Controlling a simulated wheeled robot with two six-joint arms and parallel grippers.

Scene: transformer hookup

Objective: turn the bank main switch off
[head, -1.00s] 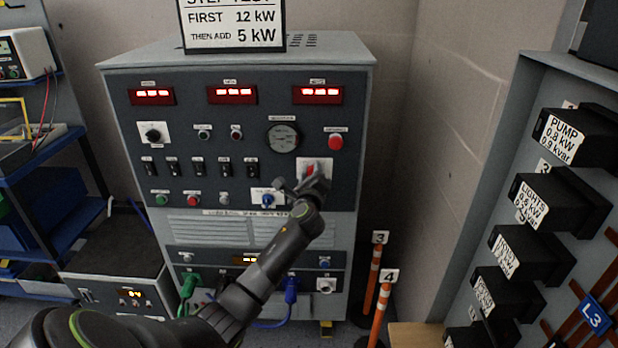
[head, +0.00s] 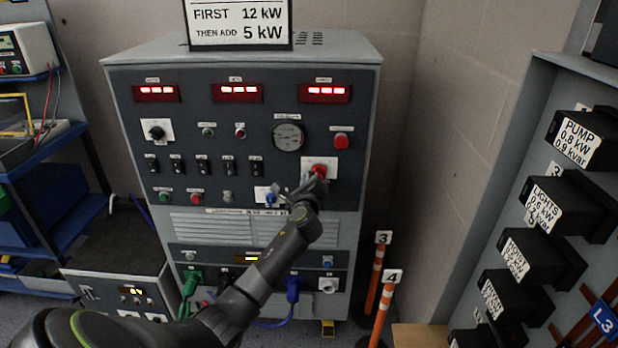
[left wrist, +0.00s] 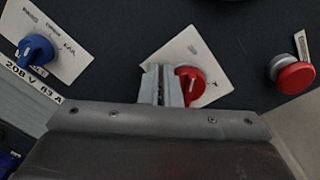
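The red rotary knob (head: 319,171) sits on a white plate at the right of the grey panel, below the red push button. It also shows in the left wrist view (left wrist: 190,84). My left gripper (head: 313,186) is right at this knob. In the left wrist view its two fingers (left wrist: 162,85) are close together with only a thin gap, overlapping the knob's left side. No part of the knob shows between them. Whether they touch it I cannot tell. The knob's label is not readable. My right gripper is not in view.
A red push button (head: 341,141) is up and right of the knob. A blue rotary knob (head: 271,199) is to its left. A round gauge (head: 288,136) is above. Orange posts (head: 376,272) stand right of the cabinet, and black load boxes (head: 581,139) line the right wall.

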